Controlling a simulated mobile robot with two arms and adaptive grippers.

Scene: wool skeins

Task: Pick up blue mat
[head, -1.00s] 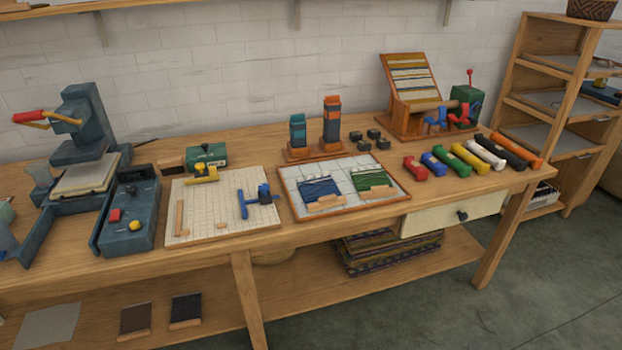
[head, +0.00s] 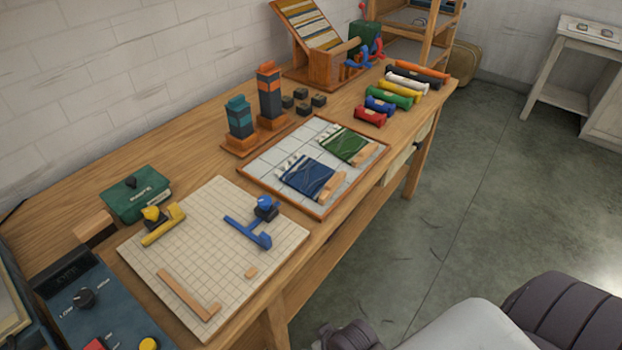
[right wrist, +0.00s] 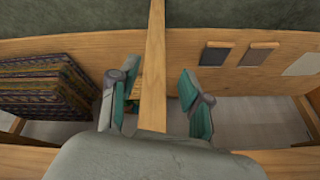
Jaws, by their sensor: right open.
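The blue mat (head: 312,177) lies flat on a tiled, wood-framed board (head: 270,157) on the workbench in the head view. It is dark blue with pale lines and has a wooden strip along its near edge. The green mat (head: 343,145) lies beside it, farther back on the same board. My right gripper (right wrist: 159,95) shows in the right wrist view with its fingers spread and nothing between them that it holds. A wooden bench leg passes between the fingers in that picture. The right gripper is away from the blue mat. My left gripper is not in view.
A gridded board (head: 205,215) with blue and yellow tools lies left of the tiled board. Colored skeins (head: 401,90) lie behind to the right. Two dark towers (head: 240,120) stand behind the mats. Folded striped textiles (right wrist: 45,85) show in the wrist view.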

